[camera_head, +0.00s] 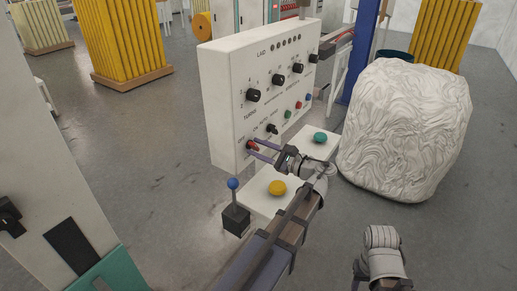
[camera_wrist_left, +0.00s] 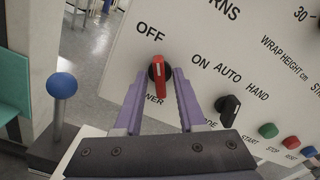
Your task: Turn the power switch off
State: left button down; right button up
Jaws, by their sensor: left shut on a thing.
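The red power switch (camera_wrist_left: 159,78) is a rotary knob on the white control panel (camera_head: 222,85). Its white mark points roughly up, towards the OFF label (camera_wrist_left: 150,32) in the left wrist view; the ON label (camera_wrist_left: 200,60) is to its right. My left gripper (camera_head: 252,147) reaches the panel's lower left corner. In the left wrist view its purple fingers (camera_wrist_left: 158,80) stand on both sides of the red knob and are shut on it. A grey part of my right arm shows at the bottom right of the head view, with no fingers visible.
A black mode knob (camera_wrist_left: 230,108) is just right of the switch. Coloured buttons (camera_wrist_left: 268,130) follow further right. A blue-topped lever (camera_head: 233,184) stands below left. A yellow button (camera_head: 277,188) and green button (camera_head: 320,137) sit on white boxes. A wrapped bale (camera_head: 405,130) stands right.

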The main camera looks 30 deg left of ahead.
pick_arm(q)
jog(key=shift+n, duration=1)
jog(key=c, duration=0.9)
grip_release()
jog(key=shift+o, duration=0.2)
jog(key=shift+d, duration=0.1)
jog(key=d, duration=0.7)
jog(key=shift+s+d, duration=0.3)
jog(key=shift+d, duration=0.05)
jog(key=shift+f, duration=0.15)
